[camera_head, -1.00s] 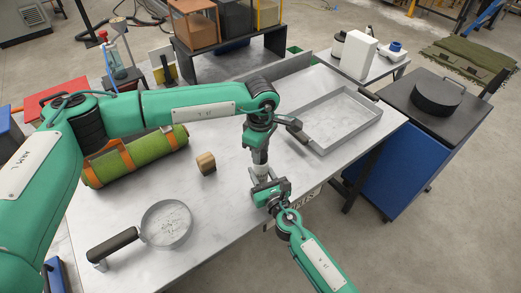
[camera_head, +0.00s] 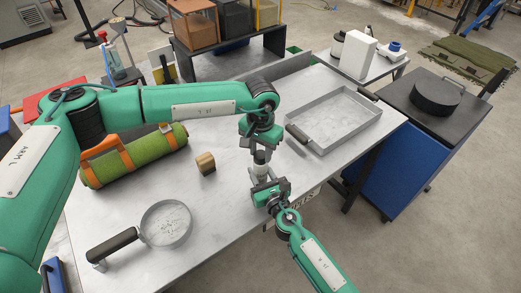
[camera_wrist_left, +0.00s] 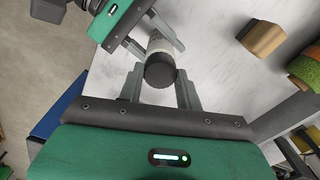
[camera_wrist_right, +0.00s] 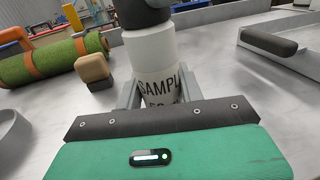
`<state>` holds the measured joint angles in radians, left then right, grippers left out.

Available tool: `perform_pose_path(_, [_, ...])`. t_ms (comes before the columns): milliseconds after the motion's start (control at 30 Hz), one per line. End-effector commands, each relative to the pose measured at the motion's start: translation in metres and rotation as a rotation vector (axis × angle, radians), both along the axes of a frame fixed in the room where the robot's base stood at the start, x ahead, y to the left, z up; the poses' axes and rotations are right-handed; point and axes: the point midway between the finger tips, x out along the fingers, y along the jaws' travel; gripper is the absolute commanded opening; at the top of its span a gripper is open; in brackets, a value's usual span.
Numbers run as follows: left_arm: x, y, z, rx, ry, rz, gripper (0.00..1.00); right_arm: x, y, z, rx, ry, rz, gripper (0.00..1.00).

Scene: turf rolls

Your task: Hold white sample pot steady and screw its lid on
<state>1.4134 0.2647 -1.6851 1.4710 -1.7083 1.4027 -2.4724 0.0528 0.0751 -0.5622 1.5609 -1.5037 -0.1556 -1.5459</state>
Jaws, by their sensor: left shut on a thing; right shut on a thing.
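The white sample pot (camera_wrist_right: 158,84) is upright, with black lettering on its side. My right gripper (camera_head: 268,190) is shut around its lower part near the table's front edge, and its fingers show in the right wrist view (camera_wrist_right: 158,95). The dark grey lid (camera_wrist_left: 160,72) is on top of the pot, in line with it. My left gripper (camera_head: 261,150) comes from above and is shut on the lid, with a finger on each side in the left wrist view (camera_wrist_left: 160,88). I cannot tell how tightly the lid sits. The pot's base is hidden.
A grey tray (camera_head: 347,143) with a dark handle lies right of the grippers. A wooden block (camera_head: 206,164), a strapped green turf roll (camera_head: 135,158) and a round sieve-like pan (camera_head: 166,224) lie to the left. Bare table lies between the pan and the pot.

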Motion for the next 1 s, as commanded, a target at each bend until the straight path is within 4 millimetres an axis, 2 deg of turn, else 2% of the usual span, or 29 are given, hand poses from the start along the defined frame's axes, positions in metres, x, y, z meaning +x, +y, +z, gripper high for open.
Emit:
perform_pose_path(100, [0.001,0.000,0.001,0.000,-0.002,-0.129,0.14,0.000,0.000,-0.001,-0.001,0.002,0.001,0.00])
perform_pose_path(233, [0.001,0.000,0.001,0.000,-0.002,-0.121,0.14,0.000,0.000,-0.001,-0.001,0.002,0.001,0.00])
perform_pose_path(267, [0.001,0.000,0.001,0.000,-0.002,-0.121,0.39,0.000,0.000,-0.001,-0.001,0.002,0.001,0.00])
perform_pose_path(367, [0.000,0.000,0.000,0.000,-0.002,-0.120,0.57,0.000,0.000,-0.001,-0.001,0.002,0.001,0.00])
perform_pose_path(700, [0.000,0.000,0.003,-0.001,-0.002,-0.119,0.57,0.000,0.000,-0.001,-0.001,0.002,0.000,0.00])
perform_pose_path(1000, [0.000,0.000,0.039,-0.002,-0.003,-0.119,0.57,0.000,0.000,-0.001,-0.001,0.002,0.000,0.00])
